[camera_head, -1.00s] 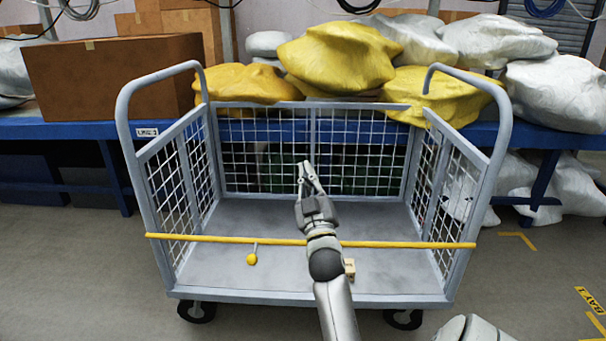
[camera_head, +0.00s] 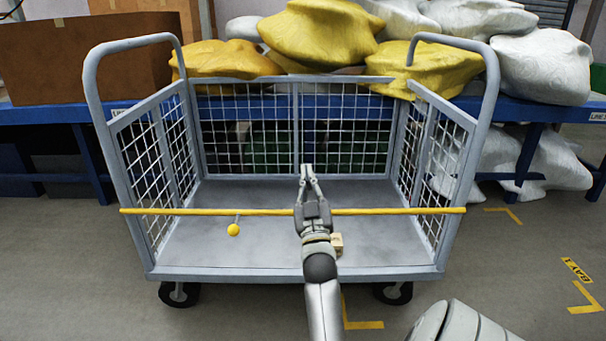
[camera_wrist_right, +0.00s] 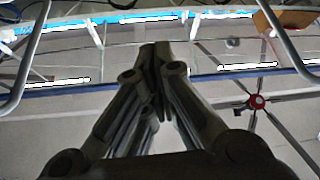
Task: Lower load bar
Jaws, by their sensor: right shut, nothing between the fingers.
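The load bar is a thin yellow bar (camera_head: 390,211) lying level across the open front of a grey mesh-sided cart (camera_head: 250,273). A short lever with a yellow ball knob (camera_head: 234,230) hangs from it, left of middle. My right gripper (camera_head: 307,172) is shut and empty, its fingers pointing away over the cart. Its palm covers the middle of the bar in the head view; whether it touches the bar I cannot tell. In the right wrist view the closed fingers (camera_wrist_right: 160,55) point up against the ceiling, with cart handle tubes at both sides. My left gripper is not in view.
Tall curved handles (camera_head: 92,85) rise at both cart sides. Behind stands a blue table (camera_head: 60,113) with a brown box (camera_head: 85,55) and yellow and white sacks. The deck is otherwise clear.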

